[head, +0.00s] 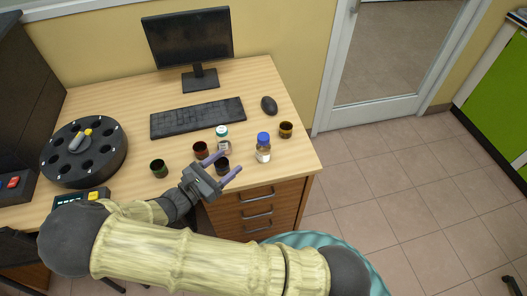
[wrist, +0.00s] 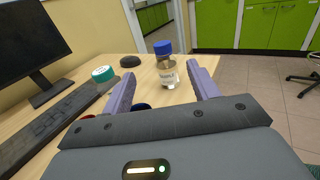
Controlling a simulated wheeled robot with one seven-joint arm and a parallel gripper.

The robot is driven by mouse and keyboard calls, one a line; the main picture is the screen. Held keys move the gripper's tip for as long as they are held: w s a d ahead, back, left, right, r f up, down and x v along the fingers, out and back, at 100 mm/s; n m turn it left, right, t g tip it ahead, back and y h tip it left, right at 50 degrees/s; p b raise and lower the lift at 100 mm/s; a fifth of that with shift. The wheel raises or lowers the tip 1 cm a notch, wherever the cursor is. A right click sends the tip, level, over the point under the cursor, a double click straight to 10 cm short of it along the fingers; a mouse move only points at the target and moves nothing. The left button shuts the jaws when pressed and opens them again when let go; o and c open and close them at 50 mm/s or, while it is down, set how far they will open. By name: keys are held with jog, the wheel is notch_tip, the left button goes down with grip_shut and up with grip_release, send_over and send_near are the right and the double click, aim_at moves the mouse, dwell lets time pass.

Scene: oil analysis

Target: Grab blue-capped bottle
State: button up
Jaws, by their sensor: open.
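The blue-capped bottle (head: 263,148) is clear glass with a pale label and stands upright near the right front of the wooden desk. In the wrist view the blue-capped bottle (wrist: 167,68) is ahead of my gripper, between the lines of its two fingers. My gripper (head: 226,166) is open and empty, a short way left of the bottle and apart from it. Its purple fingers (wrist: 161,85) point toward the bottle in the wrist view.
An amber jar (head: 286,130) is right of the bottle. A keyboard (head: 198,117), mouse (head: 269,105) and monitor (head: 188,40) are behind.

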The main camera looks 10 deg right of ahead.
send_near(263, 148)
jog(key=w+d+r, duration=0.4)
jog(key=w+d, duration=0.1)
jog(key=shift+w+d+f, duration=0.2)
jog(key=shift+w+d, duration=0.1)
jog(key=shift+d, duration=0.35)
jog(key=shift+f+p+x, duration=0.2)
jog(key=shift+p+x, duration=0.2)
jog(key=shift+x, duration=2.2)
jog(key=shift+s, duration=0.1)
grip_shut()
